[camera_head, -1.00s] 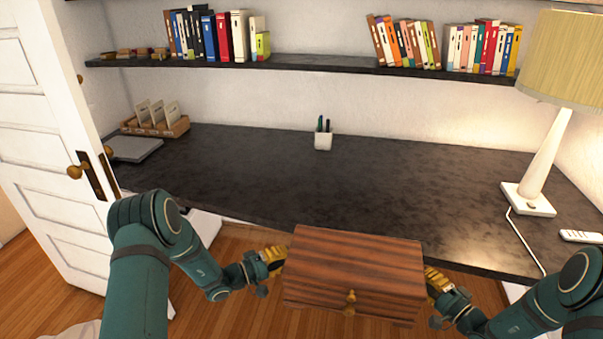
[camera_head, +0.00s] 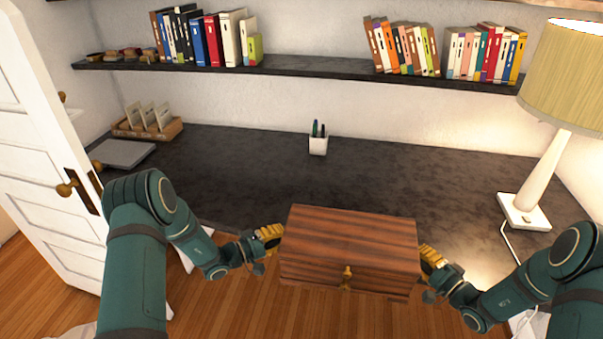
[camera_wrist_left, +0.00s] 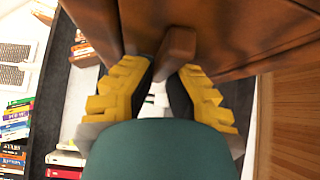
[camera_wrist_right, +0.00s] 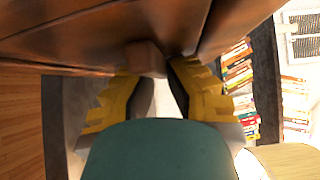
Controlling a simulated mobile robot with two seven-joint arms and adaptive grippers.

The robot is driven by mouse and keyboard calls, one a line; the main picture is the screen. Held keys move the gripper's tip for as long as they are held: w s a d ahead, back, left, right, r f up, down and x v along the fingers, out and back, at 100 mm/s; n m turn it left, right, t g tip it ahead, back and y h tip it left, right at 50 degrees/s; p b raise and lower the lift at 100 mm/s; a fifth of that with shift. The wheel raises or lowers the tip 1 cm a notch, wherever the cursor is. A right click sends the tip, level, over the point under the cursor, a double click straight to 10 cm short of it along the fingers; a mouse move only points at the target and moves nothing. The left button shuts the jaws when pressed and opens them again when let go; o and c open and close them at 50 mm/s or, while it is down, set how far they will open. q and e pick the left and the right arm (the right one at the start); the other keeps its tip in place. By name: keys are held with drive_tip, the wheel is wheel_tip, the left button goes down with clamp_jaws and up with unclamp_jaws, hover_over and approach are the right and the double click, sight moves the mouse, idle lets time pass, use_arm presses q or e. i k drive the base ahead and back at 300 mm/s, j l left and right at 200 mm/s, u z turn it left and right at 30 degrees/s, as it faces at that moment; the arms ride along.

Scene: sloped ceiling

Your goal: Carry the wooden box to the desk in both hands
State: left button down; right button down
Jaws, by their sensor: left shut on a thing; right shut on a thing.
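The wooden box (camera_head: 350,236) is reddish-brown with dark stripes and a small brass knob on its front. It is held level between my two grippers, in front of and partly over the desk's (camera_head: 290,175) near edge. My left gripper (camera_head: 272,236) is shut at the box's left side; in the left wrist view its yellow fingers (camera_wrist_left: 165,75) close on a small wooden handle (camera_wrist_left: 175,52). My right gripper (camera_head: 428,257) is shut at the right side; in the right wrist view its fingers (camera_wrist_right: 158,85) close on a similar handle (camera_wrist_right: 146,58).
The dark desktop is clear in the middle. A white pen cup (camera_head: 318,145) stands at the back, a lamp (camera_head: 540,170) at the right, a grey laptop-like slab (camera_head: 122,153) and wooden organizer (camera_head: 165,130) at the left. A book shelf (camera_head: 310,68) hangs above. A white door (camera_head: 40,180) is at left.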

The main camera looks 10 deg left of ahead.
sight(352, 198)
drive_tip(key=i, duration=1.2)
